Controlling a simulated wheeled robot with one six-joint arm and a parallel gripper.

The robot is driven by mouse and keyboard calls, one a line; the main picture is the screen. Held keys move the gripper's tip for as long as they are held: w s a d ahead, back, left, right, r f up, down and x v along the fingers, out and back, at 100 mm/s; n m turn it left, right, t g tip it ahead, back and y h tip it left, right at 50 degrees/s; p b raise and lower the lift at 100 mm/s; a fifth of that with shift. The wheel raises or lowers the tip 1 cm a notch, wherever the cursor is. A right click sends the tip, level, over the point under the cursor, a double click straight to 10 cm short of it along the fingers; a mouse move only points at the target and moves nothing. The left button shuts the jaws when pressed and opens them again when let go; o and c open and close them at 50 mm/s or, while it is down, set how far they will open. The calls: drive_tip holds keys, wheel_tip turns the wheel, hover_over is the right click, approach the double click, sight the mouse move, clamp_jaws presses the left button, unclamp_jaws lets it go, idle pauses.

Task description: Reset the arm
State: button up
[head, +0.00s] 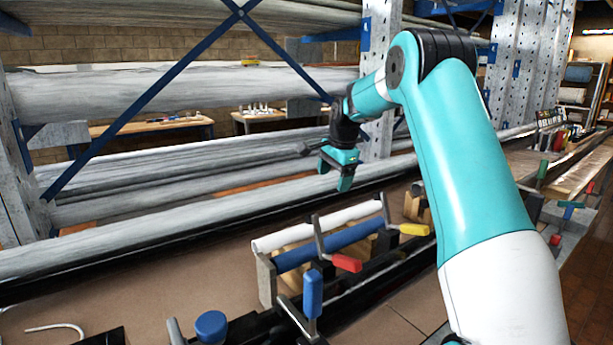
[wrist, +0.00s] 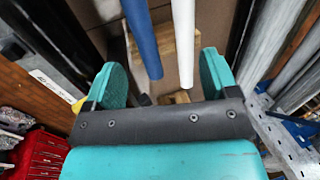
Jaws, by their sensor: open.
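My gripper (head: 342,168) hangs at the end of my teal arm, above the bench and in front of the rack. In the wrist view its two teal fingers (wrist: 168,82) stand wide apart, with nothing between the pads. Beyond the fingers lie a blue tube (wrist: 142,38) and a white tube (wrist: 183,42), lower down and apart from them. In the head view the white tube (head: 312,228) and the blue tube (head: 322,247) rest side by side on a wooden holder (head: 267,280), below my gripper.
Clamps with a red handle (head: 347,262), a yellow handle (head: 414,229) and a blue handle (head: 313,293) stand around the holder. Long grey pipes (head: 180,95) fill the rack behind, with blue cross braces (head: 150,95). The brown bench top (head: 190,290) at left is mostly clear.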

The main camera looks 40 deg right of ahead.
drive_tip(key=s+a+r+n+y, duration=0.1)
drive_tip(key=s+a+n, duration=0.25)
drive_tip(key=a, duration=0.45)
drive_tip(key=s+a+r+n, duration=0.2)
drive_tip(key=s+a+n, duration=0.15)
drive_tip(key=a, duration=0.45)
drive_tip(key=s+a+r+n+y, duration=0.1)
drive_tip(key=s+a+n, duration=0.1)
drive_tip(key=a+n, duration=0.45)
drive_tip(key=s+a+f+n+g+y, duration=0.1)
drive_tip(key=s+a+n, duration=0.5)
drive_tip(key=s, duration=0.6)
drive_tip(key=s+a+f+n+g+y, duration=0.1)
drive_tip(key=s+a+n, duration=0.5)
drive_tip(key=s+a, duration=0.4)
drive_tip(key=s, duration=0.3)
drive_tip(key=shift+a+f+g, duration=0.15)
drive_tip(key=shift+f+g, duration=0.2)
drive_tip(key=shift+g, duration=0.05)
